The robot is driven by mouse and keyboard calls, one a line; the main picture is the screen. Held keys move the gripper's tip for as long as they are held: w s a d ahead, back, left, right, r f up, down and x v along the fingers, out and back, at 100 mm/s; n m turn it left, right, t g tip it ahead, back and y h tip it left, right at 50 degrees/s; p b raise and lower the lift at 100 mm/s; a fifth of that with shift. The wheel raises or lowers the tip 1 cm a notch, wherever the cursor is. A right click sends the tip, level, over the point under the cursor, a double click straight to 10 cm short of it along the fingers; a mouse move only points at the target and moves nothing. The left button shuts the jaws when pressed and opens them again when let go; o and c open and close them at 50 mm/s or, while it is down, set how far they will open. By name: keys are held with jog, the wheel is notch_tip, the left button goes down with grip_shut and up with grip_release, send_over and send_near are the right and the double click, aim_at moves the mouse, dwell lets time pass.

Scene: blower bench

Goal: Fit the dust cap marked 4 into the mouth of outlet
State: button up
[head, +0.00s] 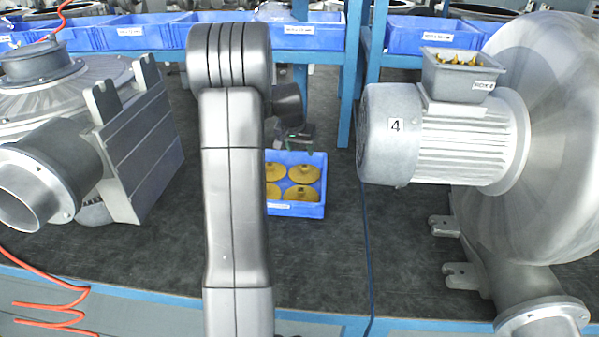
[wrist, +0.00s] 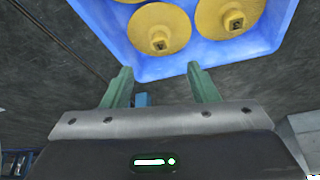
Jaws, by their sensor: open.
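A blue bin (head: 306,210) on the dark bench top holds several yellow round dust caps (head: 302,193). In the wrist view two caps (wrist: 160,28) (wrist: 228,16) show most of their faces, each with a square knob; any marks on them are too small to read. My gripper (wrist: 160,86) is open and empty, its green fingers apart beside the bin's near wall (wrist: 178,66). In the head view my gripper (head: 300,138) is partly hidden behind my arm, above the bin's far side. The right blower's motor (head: 400,135) is marked 4. A round outlet pipe (head: 545,318) is at its lower right, cut by the frame edge.
The left blower (head: 130,145) has an open pipe mouth (head: 25,192). A grey box (head: 463,78) with yellow pieces sits on the right motor. Blue bins (head: 138,32) line the shelf behind. A dark cable (head: 368,250) crosses the bench right of the bin. Bare bench lies in front.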

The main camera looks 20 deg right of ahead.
aim_at(304, 167)
jog(key=p+x, duration=0.1)
jog(key=x, duration=1)
jog(key=shift+c, duration=0.2)
jog(key=c, duration=1)
